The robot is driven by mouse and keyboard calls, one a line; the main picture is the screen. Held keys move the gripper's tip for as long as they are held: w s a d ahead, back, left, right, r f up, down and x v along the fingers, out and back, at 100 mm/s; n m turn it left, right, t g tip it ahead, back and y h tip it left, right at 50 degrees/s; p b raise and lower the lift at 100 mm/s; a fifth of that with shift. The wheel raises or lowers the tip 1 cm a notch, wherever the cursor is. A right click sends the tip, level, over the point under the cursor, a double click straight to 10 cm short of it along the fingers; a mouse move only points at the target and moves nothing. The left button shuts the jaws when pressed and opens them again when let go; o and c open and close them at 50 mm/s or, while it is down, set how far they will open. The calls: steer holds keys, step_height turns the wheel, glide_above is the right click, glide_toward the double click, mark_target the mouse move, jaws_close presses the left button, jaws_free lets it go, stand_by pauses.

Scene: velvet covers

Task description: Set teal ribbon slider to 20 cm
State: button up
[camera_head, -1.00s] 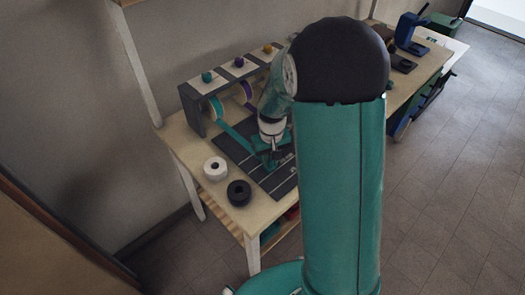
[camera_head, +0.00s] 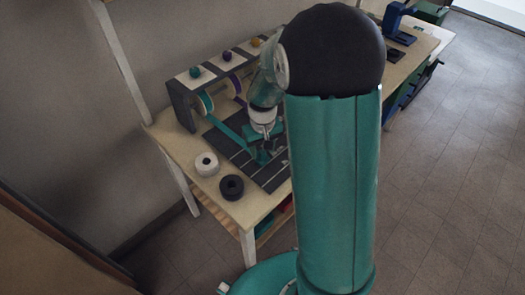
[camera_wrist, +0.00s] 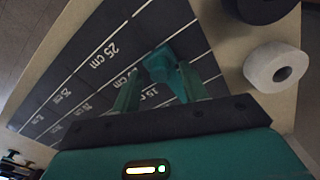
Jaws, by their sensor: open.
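The teal slider (camera_wrist: 160,68) is in the wrist view, at the fingertips of my gripper (camera_wrist: 158,88). My gripper is open, with one finger on each side of the slider; whether they touch it I cannot tell. Printed marks on the dark measuring mat (camera_wrist: 95,35) read 25 cm and 15 cm, with a partly hidden label between them. The slider's exact mark is unclear. In the head view the teal ribbon (camera_head: 227,131) runs from the teal spool (camera_head: 206,102) towards my gripper (camera_head: 264,150), which is low over the mat.
A white roll (camera_head: 206,164) and a black roll (camera_head: 231,187) stand on the table's near left part. The ribbon rack (camera_head: 180,100) with coloured knobs stands at the back.

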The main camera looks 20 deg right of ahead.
mark_target(262, 152)
step_height(262, 152, up, 12)
steer(key=shift+r, duration=0.15)
stand_by(0.5)
steer(key=s+a+r+t, duration=0.2)
steer(key=s+r, duration=0.3)
steer(key=s, duration=0.4)
steer(key=s+a+r+t, duration=0.3)
steer(key=s+a+r, duration=0.2)
steer(key=s, duration=0.5)
steer(key=shift+r+t, duration=0.3)
steer(key=shift+r, duration=0.25)
steer(key=shift+d, duration=0.15)
